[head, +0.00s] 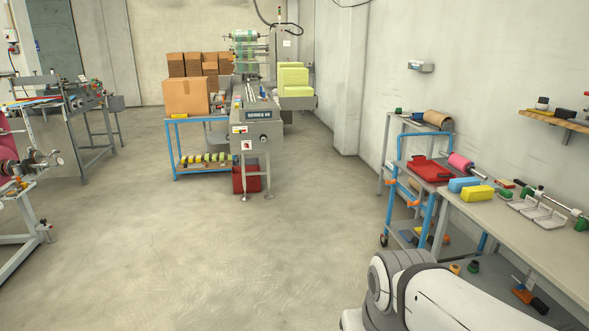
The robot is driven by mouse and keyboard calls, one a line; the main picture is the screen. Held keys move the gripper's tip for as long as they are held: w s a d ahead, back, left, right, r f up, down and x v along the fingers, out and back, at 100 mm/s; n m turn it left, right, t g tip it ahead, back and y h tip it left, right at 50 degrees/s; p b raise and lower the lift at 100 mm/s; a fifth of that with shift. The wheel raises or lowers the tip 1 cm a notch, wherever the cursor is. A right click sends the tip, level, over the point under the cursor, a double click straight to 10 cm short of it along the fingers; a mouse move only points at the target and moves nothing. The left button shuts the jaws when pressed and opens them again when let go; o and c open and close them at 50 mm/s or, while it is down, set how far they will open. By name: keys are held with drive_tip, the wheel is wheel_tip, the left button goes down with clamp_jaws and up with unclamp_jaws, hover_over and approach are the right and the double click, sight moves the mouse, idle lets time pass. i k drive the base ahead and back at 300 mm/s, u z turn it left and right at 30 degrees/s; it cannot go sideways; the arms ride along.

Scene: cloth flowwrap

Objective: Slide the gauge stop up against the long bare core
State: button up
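My gripper is out of view; only a white and grey part of my arm (455,295) shows at the lower right. I cannot make out for sure the gauge stop or the long bare core. A metal rod with green end pieces (556,204) lies along the back of the long bench at the right, and either may be there, but it is too small to tell. A brown roll (438,118) lies on the grey rack behind, and a pink roll (460,162) sits on a rod near the bench's far end.
A red bag (430,170) lies on a blue-framed cart. A wrapping machine (255,115) stands at the back. The middle floor (240,255) is clear.

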sight(416, 116)
drive_tip(key=u, duration=0.05)
drive_tip(key=i, duration=3.1)
drive_tip(key=z, duration=0.2)
drive_tip(key=i, duration=1.6)
drive_tip(key=z, duration=0.7)
drive_tip(key=i, duration=1.8)
drive_tip(key=z, duration=0.85)
drive_tip(key=i, duration=1.55)
drive_tip(key=z, duration=0.45)
drive_tip(key=k, duration=0.8)
drive_tip(key=z, duration=0.25)
drive_tip(key=i, duration=0.35)
drive_tip(key=u, duration=0.15)
